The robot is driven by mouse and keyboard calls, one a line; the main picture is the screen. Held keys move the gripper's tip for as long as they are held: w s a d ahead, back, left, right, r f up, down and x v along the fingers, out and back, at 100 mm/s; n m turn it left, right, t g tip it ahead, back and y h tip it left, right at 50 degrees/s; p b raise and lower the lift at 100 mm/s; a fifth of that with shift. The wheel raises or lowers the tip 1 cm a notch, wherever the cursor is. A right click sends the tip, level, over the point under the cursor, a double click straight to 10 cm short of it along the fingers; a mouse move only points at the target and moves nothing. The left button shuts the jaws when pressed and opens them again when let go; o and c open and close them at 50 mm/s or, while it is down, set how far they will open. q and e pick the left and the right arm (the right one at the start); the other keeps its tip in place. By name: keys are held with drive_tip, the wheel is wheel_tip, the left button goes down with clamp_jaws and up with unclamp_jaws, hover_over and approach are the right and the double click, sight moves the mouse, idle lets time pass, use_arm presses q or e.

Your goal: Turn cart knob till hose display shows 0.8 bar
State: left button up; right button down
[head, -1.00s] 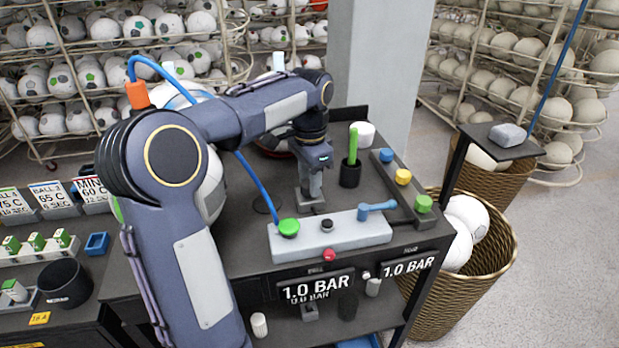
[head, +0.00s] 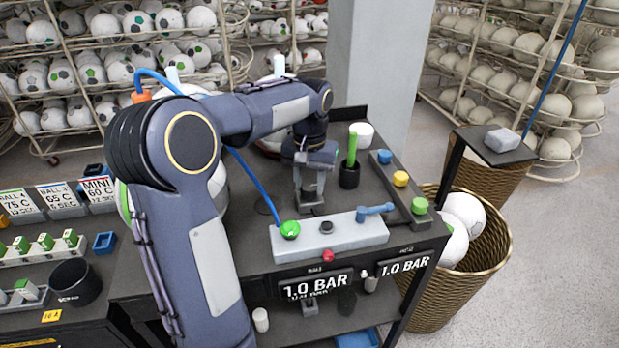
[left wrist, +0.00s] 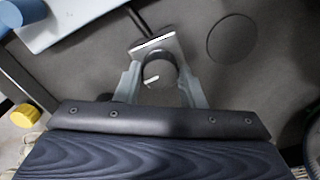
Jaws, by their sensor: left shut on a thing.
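My left gripper (head: 310,198) reaches down to the black cart top behind the grey valve block. In the left wrist view its two pale fingers (left wrist: 158,82) are shut on a dark round knob (left wrist: 158,62) with a light mark on it, beside a small grey plate. In the head view my gripper hides the knob. The hose display (head: 403,265), the right one on the cart front, reads 1.0 BAR. The left display (head: 316,283) also reads 1.0 BAR; a second line below it is partly cut off. My right gripper is not in view.
The valve block (head: 330,236) carries a green fitting with a blue hose, a red button and a blue lever (head: 374,209). Blue, yellow and green buttons line the right edge. A black cup (head: 349,175) holds a green stick. A wicker basket (head: 470,270) stands right.

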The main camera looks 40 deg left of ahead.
sight(309, 186)
use_arm(q)
drive_tip(key=shift+n, duration=1.1)
drive_tip(key=o, duration=1)
drive_tip(key=shift+r, duration=0.1)
wheel_tip(309, 186, up, 8)
drive_tip(key=shift+f, duration=0.2)
